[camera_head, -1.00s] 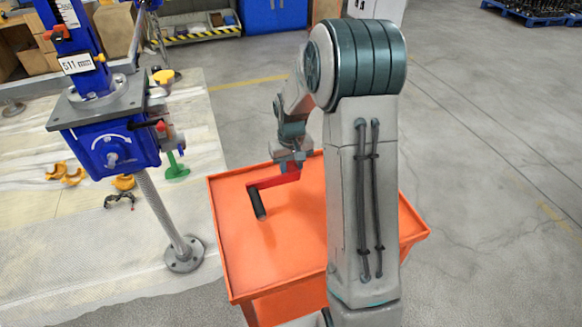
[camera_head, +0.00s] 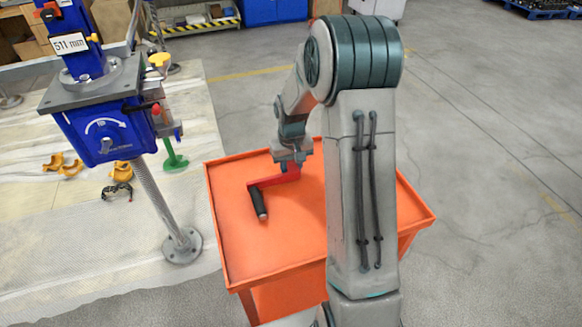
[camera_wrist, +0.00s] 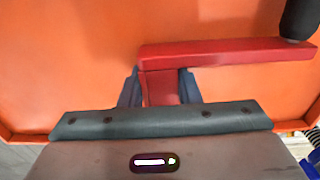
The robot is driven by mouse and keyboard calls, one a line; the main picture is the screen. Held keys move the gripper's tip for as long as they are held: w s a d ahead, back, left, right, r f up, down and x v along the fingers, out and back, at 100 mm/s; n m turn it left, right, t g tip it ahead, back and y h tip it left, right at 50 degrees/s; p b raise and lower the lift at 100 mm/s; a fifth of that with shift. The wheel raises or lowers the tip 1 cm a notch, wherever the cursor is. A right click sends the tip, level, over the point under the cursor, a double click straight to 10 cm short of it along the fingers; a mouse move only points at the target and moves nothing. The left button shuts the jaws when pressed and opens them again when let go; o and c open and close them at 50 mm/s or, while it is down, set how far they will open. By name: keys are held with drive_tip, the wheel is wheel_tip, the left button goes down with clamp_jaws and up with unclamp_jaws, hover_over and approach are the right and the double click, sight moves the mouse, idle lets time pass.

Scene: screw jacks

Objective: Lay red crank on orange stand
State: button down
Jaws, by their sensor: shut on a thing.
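The red crank (camera_head: 272,181) has a flat red arm and a black handle (camera_head: 258,203). My gripper (camera_head: 290,162) is shut on the hub end of the crank, over the orange stand (camera_head: 290,270). In the wrist view the red crank (camera_wrist: 225,53) reaches right from between my fingers (camera_wrist: 160,88), with the black handle (camera_wrist: 298,18) at its far end. The orange stand's top (camera_wrist: 60,60) fills the background there. I cannot tell whether the crank touches the stand's top. My forearm hides part of the stand in the head view.
A blue screw jack (camera_head: 105,125) with a grey plate stands left of the stand on a pale mat (camera_head: 120,250). Yellow parts (camera_head: 65,165) and a green part (camera_head: 174,160) lie on the mat. The stand's top is otherwise bare. Open floor lies to the right.

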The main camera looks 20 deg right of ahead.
drive_tip(key=shift+s+f, duration=0.15)
drive_tip(key=shift+f, duration=0.25)
